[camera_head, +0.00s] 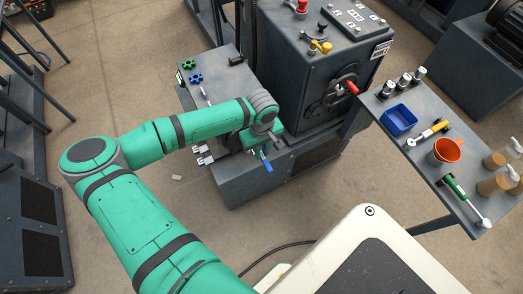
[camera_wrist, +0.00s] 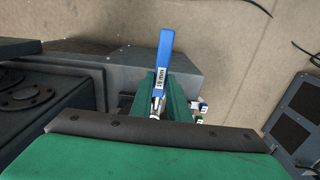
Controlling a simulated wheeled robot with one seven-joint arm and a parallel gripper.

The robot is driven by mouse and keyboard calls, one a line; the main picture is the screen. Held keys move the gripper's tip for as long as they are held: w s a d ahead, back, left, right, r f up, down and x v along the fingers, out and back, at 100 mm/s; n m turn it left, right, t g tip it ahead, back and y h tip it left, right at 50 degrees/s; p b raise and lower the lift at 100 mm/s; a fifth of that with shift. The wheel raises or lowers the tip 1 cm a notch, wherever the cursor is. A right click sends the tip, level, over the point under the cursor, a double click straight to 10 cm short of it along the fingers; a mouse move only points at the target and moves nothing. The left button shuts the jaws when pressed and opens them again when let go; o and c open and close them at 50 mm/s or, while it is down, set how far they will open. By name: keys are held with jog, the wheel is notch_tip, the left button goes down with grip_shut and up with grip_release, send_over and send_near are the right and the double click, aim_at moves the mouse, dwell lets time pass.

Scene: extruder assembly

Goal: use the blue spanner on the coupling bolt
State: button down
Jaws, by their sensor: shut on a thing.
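The blue spanner shows its blue handle (camera_head: 267,163) below the end of my arm in the head view. In the wrist view its labelled blue handle (camera_wrist: 165,58) points up the picture, with a metal part at its lower end. My gripper (camera_wrist: 160,100) is shut on the spanner, its green fingers on either side of the metal part. In the head view my wrist covers most of the gripper. The spanner's working end is hidden. I cannot make out the coupling bolt in either view, nor tell whether the spanner touches it.
The grey machine (camera_head: 312,85) with a red-handled wheel stands right beside my wrist. A lower ledge (camera_head: 218,70) carries green and blue knobs. The side table (camera_head: 405,140) at right holds a blue bin (camera_head: 398,121), an orange cup (camera_head: 446,151), a yellow tool and a green tool.

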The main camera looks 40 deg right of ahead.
jog(key=shift+f, duration=1)
jog(key=w+d+n, duration=0.3)
jog(key=d+n, duration=0.7)
jog(key=n, duration=0.3)
jog(key=shift+w+d, duration=0.25)
dwell(1.1)
jog(key=shift+r, duration=0.45)
dwell(0.5)
jog(key=shift+s+a+m, duration=0.25)
jog(key=shift+m, duration=0.15)
